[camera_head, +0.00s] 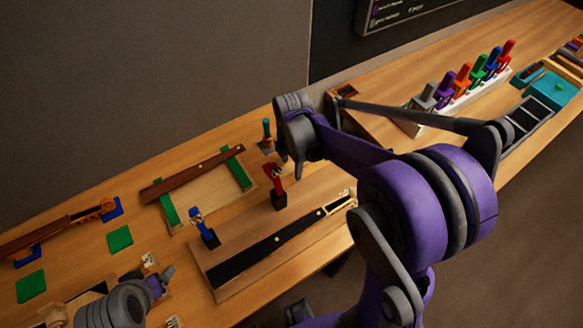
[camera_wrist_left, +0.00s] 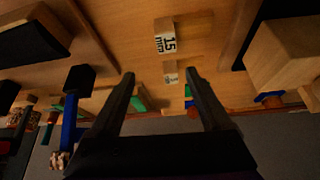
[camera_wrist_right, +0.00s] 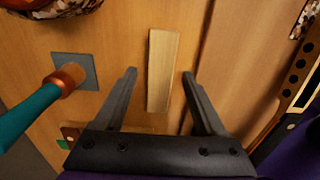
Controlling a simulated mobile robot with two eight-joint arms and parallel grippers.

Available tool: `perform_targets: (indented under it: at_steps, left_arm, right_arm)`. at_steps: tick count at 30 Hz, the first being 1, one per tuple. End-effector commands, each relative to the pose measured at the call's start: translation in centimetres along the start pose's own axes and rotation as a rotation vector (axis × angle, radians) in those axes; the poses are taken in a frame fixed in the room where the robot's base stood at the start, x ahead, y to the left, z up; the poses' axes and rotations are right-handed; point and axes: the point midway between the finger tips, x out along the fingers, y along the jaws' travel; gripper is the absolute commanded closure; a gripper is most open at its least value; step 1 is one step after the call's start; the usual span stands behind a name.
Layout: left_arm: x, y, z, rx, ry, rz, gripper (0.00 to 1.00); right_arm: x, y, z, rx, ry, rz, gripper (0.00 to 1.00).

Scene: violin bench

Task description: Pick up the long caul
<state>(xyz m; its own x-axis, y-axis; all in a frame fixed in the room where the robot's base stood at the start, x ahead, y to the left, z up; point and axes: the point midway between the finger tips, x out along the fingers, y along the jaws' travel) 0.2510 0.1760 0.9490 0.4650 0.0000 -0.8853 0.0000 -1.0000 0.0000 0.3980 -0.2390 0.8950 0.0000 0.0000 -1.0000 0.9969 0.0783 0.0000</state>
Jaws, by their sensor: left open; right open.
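A long pale wooden strip, which looks like the long caul (camera_wrist_right: 162,70), lies on the bench in the right wrist view. My right gripper (camera_wrist_right: 158,75) is open, with one finger on each side of the strip, apart from it. In the head view my right gripper (camera_head: 283,152) is over the bench near the back; I cannot make out the strip there. My left gripper (camera_head: 167,274) is at the lower left of the head view. In the left wrist view my left gripper (camera_wrist_left: 160,76) is open and empty, and a small block marked 15 mm (camera_wrist_left: 165,38) shows beyond its fingertips.
A teal-handled tool (camera_wrist_right: 30,107) stands left of the strip in the right wrist view. A wooden ledge runs along its right. In the head view, a black fingerboard (camera_head: 260,248), a red clamp (camera_head: 278,188) and a blue clamp (camera_head: 203,228) are nearby.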

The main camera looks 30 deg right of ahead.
Motion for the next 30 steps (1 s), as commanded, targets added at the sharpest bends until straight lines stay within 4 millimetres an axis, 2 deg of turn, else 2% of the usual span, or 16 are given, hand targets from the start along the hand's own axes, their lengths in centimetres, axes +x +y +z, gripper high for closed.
perform_targets:
  at_steps: [3, 15, 25, 30]
  left_arm:
    - [0.0, 0.0, 0.0, 0.0, 0.0, 0.0, 0.19]
    - [0.0, 0.0, 0.0, 0.0, 0.0, 0.0, 0.19]
    - [0.0, 0.0, 0.0, 0.0, 0.0, 0.0, 0.19]
    - [-0.1, 0.0, -0.1, 0.0, 0.001, 0.0, 0.19]
  right_arm:
    - [0.0, 0.0, 0.0, 0.0, 0.0, 0.0, 0.28]
    - [-0.1, 0.0, 0.0, 0.0, 0.0, 0.0, 0.99]
    - [-0.1, 0.0, 0.0, 0.0, 0.0, 0.0, 1.0]
    - [-1.2, 0.0, 0.0, 0.0, 0.0, 0.0, 1.0]
